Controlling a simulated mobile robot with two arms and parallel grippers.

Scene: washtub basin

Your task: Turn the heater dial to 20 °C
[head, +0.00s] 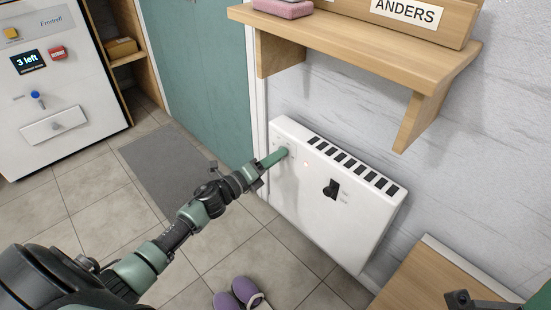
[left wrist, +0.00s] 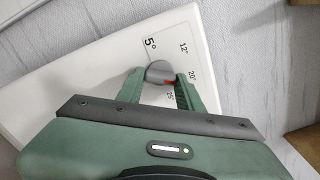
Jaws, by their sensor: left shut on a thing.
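The white heater (head: 345,222) hangs on the wall below a wooden shelf. Its grey dial (left wrist: 158,71) shows in the left wrist view, with printed marks 5°, 12°, 20° and 25 around it. The red mark on the dial points right and downward, seemingly between 20° and 25; the exact setting is hard to read. My left gripper (head: 279,158) is at the heater's upper left, its green fingers on both sides of the dial, shut on it. In the head view the gripper hides the dial. Part of my right gripper (head: 462,300) shows at the lower right edge; its fingertips are not clear.
A black switch (head: 331,189) and a small red light are on the heater front. The wooden shelf (head: 350,40) juts out above. Purple shoes (head: 240,294) stand on the tiled floor, and a wooden surface (head: 430,275) is at lower right.

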